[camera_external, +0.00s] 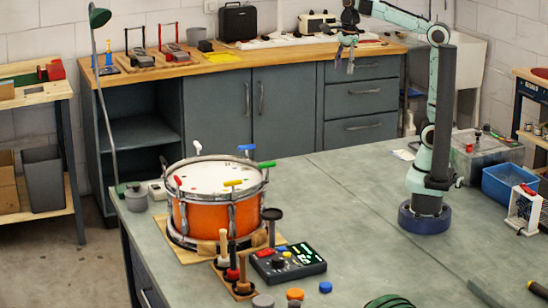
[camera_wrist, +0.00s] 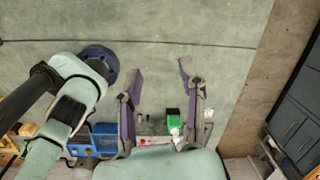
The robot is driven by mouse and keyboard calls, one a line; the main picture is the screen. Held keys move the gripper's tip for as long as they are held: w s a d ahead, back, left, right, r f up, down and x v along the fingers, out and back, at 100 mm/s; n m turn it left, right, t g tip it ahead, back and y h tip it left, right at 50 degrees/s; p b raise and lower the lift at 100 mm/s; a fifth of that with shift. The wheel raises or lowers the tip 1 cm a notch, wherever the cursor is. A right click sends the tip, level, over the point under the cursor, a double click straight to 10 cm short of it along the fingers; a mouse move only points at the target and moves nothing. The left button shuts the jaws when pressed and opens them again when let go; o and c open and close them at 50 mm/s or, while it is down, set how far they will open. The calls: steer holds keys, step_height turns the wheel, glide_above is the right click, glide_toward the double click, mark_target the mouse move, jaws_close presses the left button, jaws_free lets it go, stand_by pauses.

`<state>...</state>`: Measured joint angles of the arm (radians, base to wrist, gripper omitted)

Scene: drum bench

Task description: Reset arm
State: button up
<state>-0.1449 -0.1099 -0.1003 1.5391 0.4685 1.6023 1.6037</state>
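My arm stands raised on its dark round base on the grey bench (camera_external: 340,210). My gripper (camera_external: 343,64) hangs high at the end of the arm, in front of the back counter in the external view, well away from the drum. In the wrist view my gripper (camera_wrist: 160,68) has its two fingers spread wide with nothing between them. Below them lies bare bench top (camera_wrist: 210,70). The orange drum (camera_external: 217,215) with a white head stands on a wooden board at the bench's left; coloured-handled keys (camera_external: 265,165) sit around its rim.
A black control box (camera_external: 288,262) and a wooden rack of upright tools (camera_external: 233,280) stand in front of the drum. The bench middle is clear. A tall lamp (camera_external: 103,90) stands left.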

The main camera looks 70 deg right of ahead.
steer(key=s+a+f+n, duration=0.1)
steer(key=s+f+n, duration=0.6)
steer(key=n, duration=0.5)
steer(key=s+a+f+n+g, duration=0.1)
steer(key=s+f+n, duration=0.7)
steer(key=f+n, duration=0.3)
steer(key=shift+a+n+g, duration=0.3)
steer(key=shift+a+n, duration=0.1)
steer(key=shift+n, duration=0.3)
steer(key=shift+f, duration=0.1)
